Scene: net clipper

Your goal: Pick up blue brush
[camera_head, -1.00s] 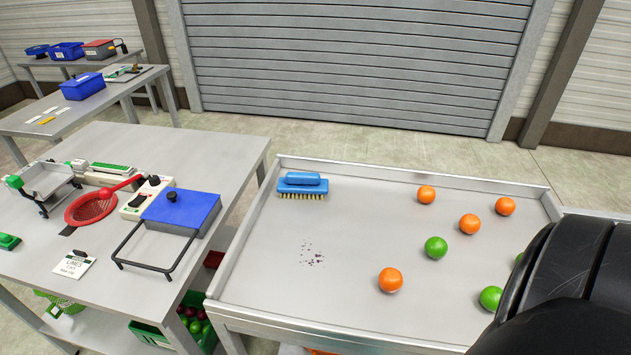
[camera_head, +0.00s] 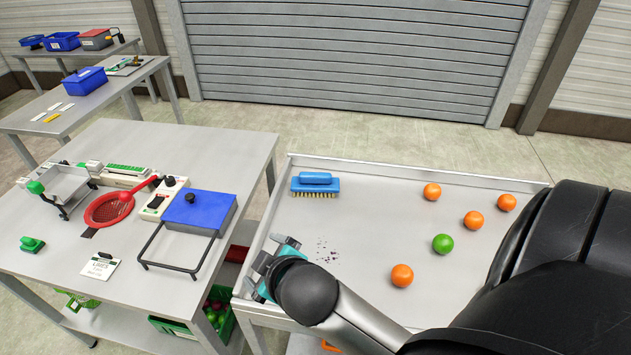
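The blue brush (camera_head: 315,184) lies on the grey tray table near its back left corner, bristles facing the front. My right arm comes in from the right, and its teal and grey gripper (camera_head: 264,268) is over the table's left edge, in front of the brush and well apart from it. The wrist partly hides the gripper, so I cannot tell how far its fingers are apart. Nothing shows in it. My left gripper is not in view.
Orange balls (camera_head: 402,275) and a green ball (camera_head: 443,244) lie on the tray table, right of the brush. Dark crumbs (camera_head: 327,252) lie mid-left. A raised rim (camera_head: 420,170) borders the table. A side table (camera_head: 110,290) holds a blue-lidded box (camera_head: 200,211) and red strainer (camera_head: 108,210).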

